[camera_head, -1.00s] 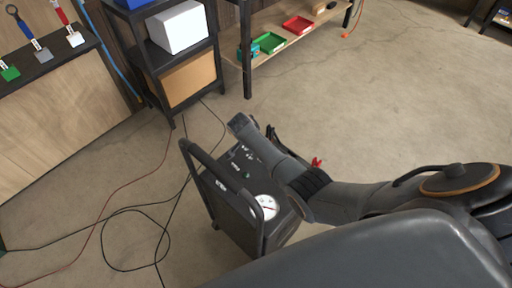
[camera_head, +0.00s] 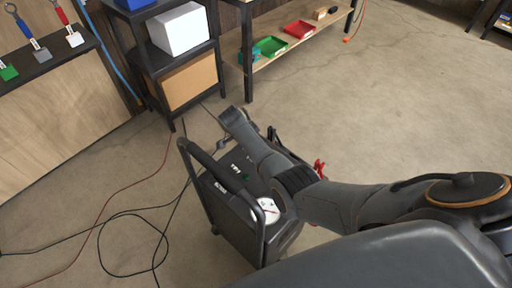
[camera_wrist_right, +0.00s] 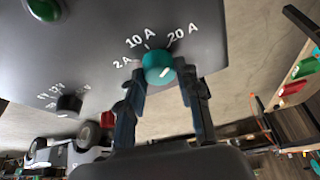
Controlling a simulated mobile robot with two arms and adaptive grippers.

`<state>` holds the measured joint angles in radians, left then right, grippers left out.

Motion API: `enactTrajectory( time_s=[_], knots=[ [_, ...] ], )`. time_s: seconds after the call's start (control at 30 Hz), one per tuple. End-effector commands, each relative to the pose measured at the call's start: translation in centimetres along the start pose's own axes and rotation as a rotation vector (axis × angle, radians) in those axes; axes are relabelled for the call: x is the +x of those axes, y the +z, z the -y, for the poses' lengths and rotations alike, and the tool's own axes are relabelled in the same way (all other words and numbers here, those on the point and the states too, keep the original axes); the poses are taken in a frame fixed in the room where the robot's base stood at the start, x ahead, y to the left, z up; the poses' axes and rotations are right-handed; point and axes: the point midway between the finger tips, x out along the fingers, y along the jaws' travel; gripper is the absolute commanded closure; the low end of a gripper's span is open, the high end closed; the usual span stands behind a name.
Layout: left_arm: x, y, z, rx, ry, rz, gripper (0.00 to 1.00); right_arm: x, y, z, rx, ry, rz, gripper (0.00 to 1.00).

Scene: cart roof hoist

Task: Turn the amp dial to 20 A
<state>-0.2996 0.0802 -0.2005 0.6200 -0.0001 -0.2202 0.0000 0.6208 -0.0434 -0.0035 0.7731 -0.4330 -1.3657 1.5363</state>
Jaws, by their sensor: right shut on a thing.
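The teal amp dial (camera_wrist_right: 157,68) sits on the grey panel (camera_wrist_right: 110,35) of the cart in the right wrist view. The labels 2 A, 10 A and 20 A are printed around it. A short white mark shows on the dial, but I cannot tell surely which label it points to. My right gripper (camera_wrist_right: 159,78) is shut on the dial, one finger on each side. In the head view my right arm reaches over the dark wheeled cart (camera_head: 232,205) and hides the dial and fingertips. My left gripper is not in view.
A smaller black knob (camera_wrist_right: 69,104) and a green button (camera_wrist_right: 44,8) are on the same panel. The cart has an upright handle (camera_head: 200,155) and a white round gauge (camera_head: 267,210). Cables (camera_head: 125,212) lie on the floor left. A shelf (camera_head: 165,65) stands behind.

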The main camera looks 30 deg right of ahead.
Motion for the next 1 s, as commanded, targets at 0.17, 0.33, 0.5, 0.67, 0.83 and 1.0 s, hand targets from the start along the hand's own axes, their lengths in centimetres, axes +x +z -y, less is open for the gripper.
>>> enactTrajectory(
  time_s=[0.17,0.33,0.5,0.67,0.83,1.0],
  knots=[
    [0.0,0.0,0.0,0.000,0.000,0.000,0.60,0.0,0.0,0.0,0.002,0.000,0.000,0.98],
    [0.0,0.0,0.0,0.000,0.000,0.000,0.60,0.0,0.0,0.0,0.001,0.000,0.000,0.43],
    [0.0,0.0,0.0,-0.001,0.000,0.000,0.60,0.0,0.0,0.0,0.000,0.000,0.000,0.43],
    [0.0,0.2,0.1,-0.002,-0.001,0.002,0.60,-0.2,0.0,0.0,0.000,-0.001,0.000,0.43],
    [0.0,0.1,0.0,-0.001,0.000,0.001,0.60,-2.1,0.0,0.1,0.001,-0.004,0.000,0.43],
    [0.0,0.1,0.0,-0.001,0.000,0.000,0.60,-5.7,0.1,0.1,0.002,-0.006,0.002,0.43]
  ],
)
